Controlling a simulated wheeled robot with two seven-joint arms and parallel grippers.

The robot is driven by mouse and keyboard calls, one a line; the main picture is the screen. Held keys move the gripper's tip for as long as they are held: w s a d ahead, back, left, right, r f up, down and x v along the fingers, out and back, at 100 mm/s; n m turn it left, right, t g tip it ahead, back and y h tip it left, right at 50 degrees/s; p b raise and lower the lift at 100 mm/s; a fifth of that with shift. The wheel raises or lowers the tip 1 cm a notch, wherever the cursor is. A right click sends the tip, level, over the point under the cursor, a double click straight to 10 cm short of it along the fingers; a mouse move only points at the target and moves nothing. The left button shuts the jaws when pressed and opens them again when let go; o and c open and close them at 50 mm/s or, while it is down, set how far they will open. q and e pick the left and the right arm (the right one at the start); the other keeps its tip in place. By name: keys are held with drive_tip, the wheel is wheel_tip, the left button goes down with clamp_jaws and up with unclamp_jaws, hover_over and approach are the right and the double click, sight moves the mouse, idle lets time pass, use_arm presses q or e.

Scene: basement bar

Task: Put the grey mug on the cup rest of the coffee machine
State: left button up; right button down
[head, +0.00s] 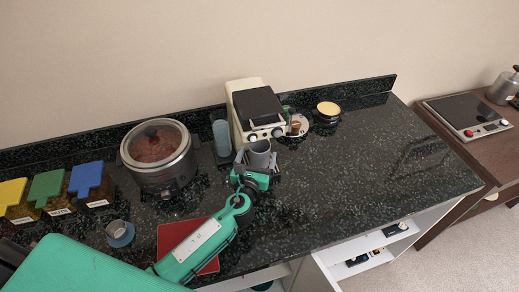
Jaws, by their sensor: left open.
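The coffee machine (237,97) is a cream box with a black top and two front knobs, at the back of the dark counter. The grey mug (260,151) is upright right at its front, below the knobs. Whether the mug rests on the cup rest is hidden from this angle. My left gripper (258,162) reaches up from the front, with its fingers apart on either side of the mug. The jaws are open, and I cannot tell if they touch the mug. My right gripper is not in view.
A slow cooker (168,178) and a blue-grey glass (221,132) stand left of the machine. A small cup (118,229) on a blue saucer, a red mat (172,236) and colored-lid jars (90,180) are farther left. A yellow-topped pot (327,109) stands right. The counter's right side is clear.

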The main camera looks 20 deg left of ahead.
use_arm(q)
drive_tip(key=s+b, duration=0.1)
drive_tip(key=s, duration=0.6)
drive_tip(key=shift+s+d, duration=0.25)
drive_tip(key=shift+r, duration=0.1)
